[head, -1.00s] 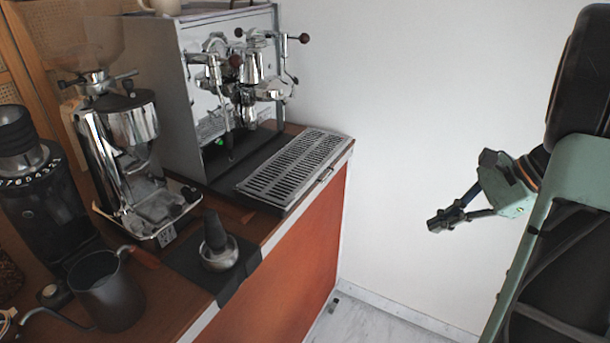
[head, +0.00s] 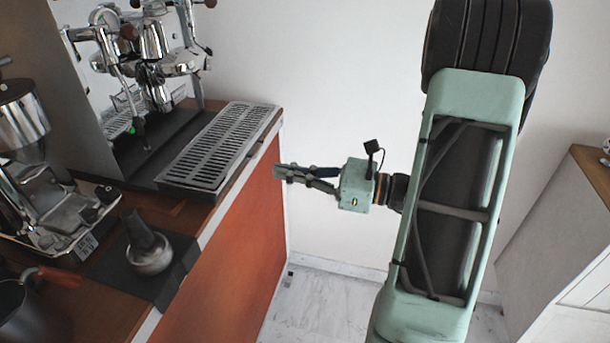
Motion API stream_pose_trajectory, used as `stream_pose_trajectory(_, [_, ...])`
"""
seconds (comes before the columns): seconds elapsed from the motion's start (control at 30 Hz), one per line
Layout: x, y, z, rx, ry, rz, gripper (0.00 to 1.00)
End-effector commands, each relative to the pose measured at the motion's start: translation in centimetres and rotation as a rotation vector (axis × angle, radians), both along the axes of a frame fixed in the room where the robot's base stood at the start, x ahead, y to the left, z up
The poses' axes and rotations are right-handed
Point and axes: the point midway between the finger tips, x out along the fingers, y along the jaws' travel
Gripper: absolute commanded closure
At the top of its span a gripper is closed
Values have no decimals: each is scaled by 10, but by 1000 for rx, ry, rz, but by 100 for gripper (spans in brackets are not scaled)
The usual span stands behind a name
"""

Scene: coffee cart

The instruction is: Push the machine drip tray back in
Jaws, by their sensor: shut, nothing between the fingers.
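The drip tray (head: 222,143) is a dark flat tray with a silver slotted grate. It sticks out from the espresso machine (head: 60,62) toward the counter's front edge. My gripper (head: 279,172) is shut and empty, pointing left. In the head view it appears just right of the counter's front edge, level with the tray's near part, with a gap between them. The tray's inner end meets the dark base of the machine.
A tamper (head: 148,250) stands on a black mat (head: 178,281) at the counter edge. A white wall (head: 330,60) is behind; a cabinet (head: 575,235) stands at right. Floor is open by the counter.

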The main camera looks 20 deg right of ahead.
Motion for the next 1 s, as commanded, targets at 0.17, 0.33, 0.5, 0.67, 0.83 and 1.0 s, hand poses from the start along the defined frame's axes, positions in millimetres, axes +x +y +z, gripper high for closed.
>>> stream_pose_trajectory(0.17, [21,31,-1,-1,1,5,100])
stream_pose_trajectory(0.33, [34,48,-1,-1,1,3,100])
stream_pose_trajectory(0.5, [40,56,0,-2,1,1,100])
stream_pose_trajectory(0.67, [41,56,0,-2,1,1,100])
stream_pose_trajectory(0.83, [41,56,0,-2,1,1,100])
stream_pose_trajectory(1.0, [53,74,1,-1,0,6,100])
